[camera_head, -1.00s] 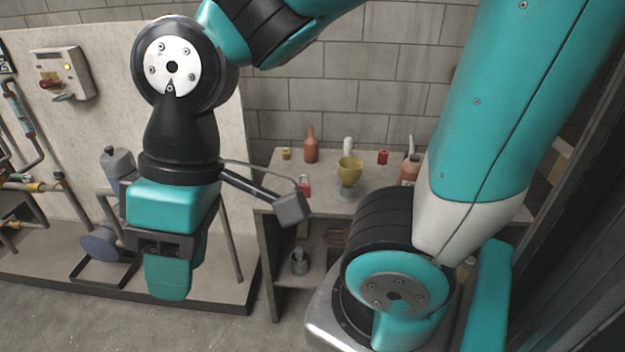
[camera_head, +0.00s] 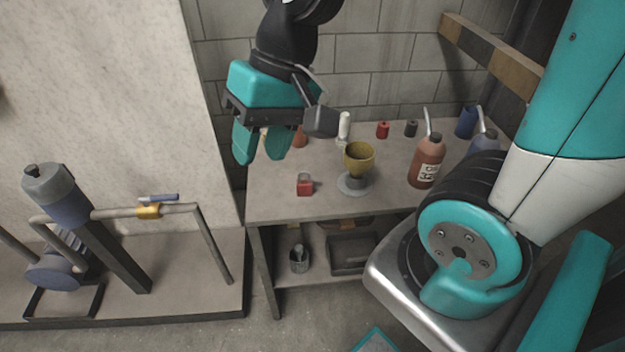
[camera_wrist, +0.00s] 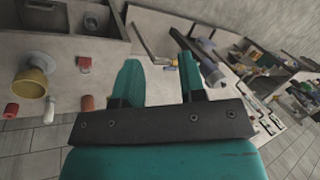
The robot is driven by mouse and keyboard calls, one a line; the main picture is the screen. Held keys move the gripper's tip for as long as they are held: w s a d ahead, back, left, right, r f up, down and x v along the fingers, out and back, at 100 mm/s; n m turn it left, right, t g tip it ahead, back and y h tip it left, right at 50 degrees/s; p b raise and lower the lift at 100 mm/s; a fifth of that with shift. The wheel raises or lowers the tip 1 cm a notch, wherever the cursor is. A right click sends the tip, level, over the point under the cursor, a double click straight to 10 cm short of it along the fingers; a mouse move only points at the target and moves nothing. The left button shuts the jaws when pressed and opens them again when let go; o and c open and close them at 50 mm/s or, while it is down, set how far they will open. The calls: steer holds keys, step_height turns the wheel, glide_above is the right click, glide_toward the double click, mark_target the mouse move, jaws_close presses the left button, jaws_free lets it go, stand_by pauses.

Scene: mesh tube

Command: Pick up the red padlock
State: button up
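The red padlock (camera_head: 304,185) sits on the workbench near its front left, in front of and left of a yellow goblet. It shows as a small red block in the wrist view (camera_wrist: 84,64), left of my fingers. My gripper (camera_head: 263,156) points down in the head view, above the bench's left end and left of the padlock. Its two teal fingers are spread apart with nothing between them, as the wrist view (camera_wrist: 161,72) also shows. The padlock is apart from the fingers.
The yellow goblet (camera_head: 359,158) stands right of the padlock on the workbench (camera_head: 270,206). A brown bottle (camera_head: 427,162), a red cylinder (camera_head: 382,130) and a white bottle (camera_head: 344,126) are farther right or back. A pipe-and-pump rig (camera_head: 148,212) stands left of the bench.

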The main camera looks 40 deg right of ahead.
steer(key=w+d+f+m+t, duration=0.1)
steer(key=w+d+f+m, duration=0.3)
steer(key=w+d+m, duration=0.5)
steer(key=m+t+b, duration=0.1)
steer(key=m, duration=1.5)
glide_toward(305, 171)
steer(key=shift+h, duration=0.3)
steer(key=shift+a+x, duration=0.15)
steer(key=shift+x, duration=2.3)
steer(key=shift+a+x, duration=0.15)
steer(key=shift+x, duration=2.3)
steer(key=shift+r, duration=0.15)
jaws_close()
